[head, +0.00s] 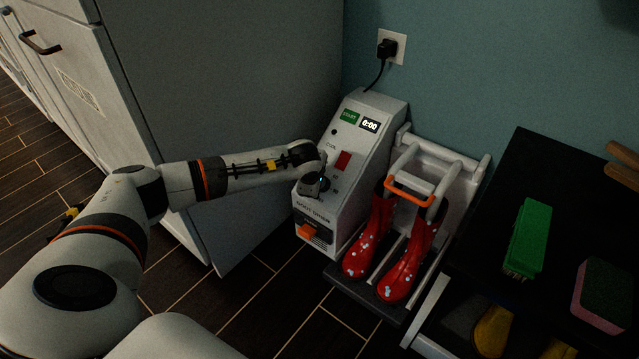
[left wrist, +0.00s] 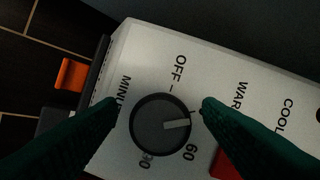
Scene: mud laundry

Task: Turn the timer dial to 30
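The boot dryer (head: 370,125) is a pale box with a sloped panel and a small display (head: 370,126) reading 0:00. The timer dial (left wrist: 150,138) is round and dark grey with a pale pointer. The pointer aims right in the left wrist view, between the OFF and 60 marks, toward a spot partly hidden by a finger. Another number below the dial is partly hidden. My left gripper (left wrist: 160,104) is open, its dark green fingers on either side of the dial; I see small gaps, but contact is unclear. In the head view, it (head: 315,184) covers part of the panel. My right gripper is not in view.
Red boots (head: 408,262) stand on the dryer's rack at right. A red switch (head: 343,161) is above the dial and an orange part (head: 307,231) is below. A grey cabinet (head: 230,80) is close at left. A dark table (head: 490,225) holds a green brush (head: 528,238).

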